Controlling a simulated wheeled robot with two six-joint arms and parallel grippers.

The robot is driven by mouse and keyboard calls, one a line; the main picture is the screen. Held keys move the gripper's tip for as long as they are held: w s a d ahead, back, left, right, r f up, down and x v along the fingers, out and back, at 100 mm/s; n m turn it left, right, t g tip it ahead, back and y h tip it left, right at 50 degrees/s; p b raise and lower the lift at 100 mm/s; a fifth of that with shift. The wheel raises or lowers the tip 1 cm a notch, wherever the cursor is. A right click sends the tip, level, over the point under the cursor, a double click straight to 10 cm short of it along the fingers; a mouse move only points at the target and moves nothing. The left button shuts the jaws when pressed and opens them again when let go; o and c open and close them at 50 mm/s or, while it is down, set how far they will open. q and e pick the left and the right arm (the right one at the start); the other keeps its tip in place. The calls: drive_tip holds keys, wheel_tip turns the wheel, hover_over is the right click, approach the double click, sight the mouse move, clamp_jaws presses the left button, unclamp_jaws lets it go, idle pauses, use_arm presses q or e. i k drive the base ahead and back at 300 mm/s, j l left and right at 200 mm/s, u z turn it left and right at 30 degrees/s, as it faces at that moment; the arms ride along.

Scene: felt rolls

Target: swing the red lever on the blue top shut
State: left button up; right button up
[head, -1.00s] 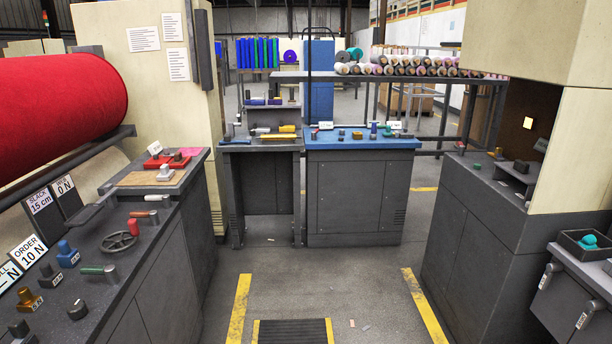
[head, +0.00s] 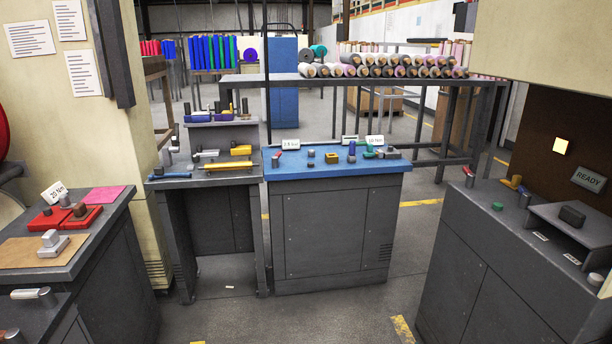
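The blue top (head: 335,162) covers a dark grey cabinet in the middle of the head view. A small red lever (head: 276,158) stands at its left end, in front of a white label card; at this distance its exact angle is hard to tell. Several small parts also stand on the blue top, among them a yellow block (head: 331,158), a blue upright piece (head: 351,152) and a green piece (head: 369,152). Neither of my grippers shows in the view.
A grey bench (head: 212,176) with a yellow tool stands left of the blue top. A left counter (head: 85,252) holds red blocks. A dark cabinet (head: 480,265) stands at right. The grey floor (head: 300,315) in front is clear.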

sight(274, 159)
drive_tip(key=i+l+u, duration=0.15)
drive_tip(key=i, duration=0.4)
drive_tip(key=i+l+u, duration=0.15)
drive_tip(key=i+l, duration=0.15)
drive_tip(key=i, duration=0.2)
drive_tip(key=i+z, duration=0.3)
drive_tip(key=i, duration=0.15)
